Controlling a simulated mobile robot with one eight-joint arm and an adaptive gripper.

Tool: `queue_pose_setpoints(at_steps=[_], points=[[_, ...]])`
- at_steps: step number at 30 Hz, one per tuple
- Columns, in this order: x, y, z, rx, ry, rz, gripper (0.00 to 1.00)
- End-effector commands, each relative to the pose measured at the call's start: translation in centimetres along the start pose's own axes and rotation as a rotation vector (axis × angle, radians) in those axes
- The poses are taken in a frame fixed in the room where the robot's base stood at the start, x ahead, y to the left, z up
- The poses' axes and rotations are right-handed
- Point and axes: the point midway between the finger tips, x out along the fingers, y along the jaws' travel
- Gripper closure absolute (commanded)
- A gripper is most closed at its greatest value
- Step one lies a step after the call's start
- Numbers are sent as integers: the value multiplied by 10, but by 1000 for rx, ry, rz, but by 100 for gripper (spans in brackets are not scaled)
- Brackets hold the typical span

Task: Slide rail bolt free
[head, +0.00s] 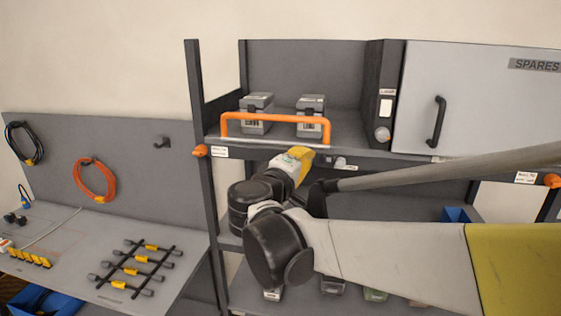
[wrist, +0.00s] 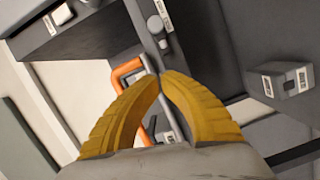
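An orange rail (head: 275,117) stands across the front of the upper shelf, and its bent bar also shows behind my fingers in the wrist view (wrist: 127,68). A small grey fitting (head: 340,162) sits on the shelf's front edge beside a label, just right of the rail's right end; it may be the rail bolt, but it is too small to tell. My gripper (head: 302,154) is just below the rail's right end and shelf edge. In the wrist view its yellow fingertips (wrist: 161,78) come together with nothing visible between them. Whether they touch anything beyond is hidden.
Two grey cases (head: 256,113) (head: 311,116) stand behind the rail. A switch panel (head: 384,110) and the SPARES cabinet (head: 470,100) are to the right. Orange knobs (head: 200,151) (head: 552,180) mark the shelf's ends. A workbench (head: 70,250) with cables is at left.

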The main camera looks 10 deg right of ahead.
Motion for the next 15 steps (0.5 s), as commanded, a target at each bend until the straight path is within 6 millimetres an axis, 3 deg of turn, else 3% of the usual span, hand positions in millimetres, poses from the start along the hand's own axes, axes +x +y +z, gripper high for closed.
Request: queue_pose_setpoints(at_steps=[3,6,15], points=[[27,2,0,0,-3,0,100],[42,2,5,0,-3,0,100],[48,0,37,1,0,-1,100]])
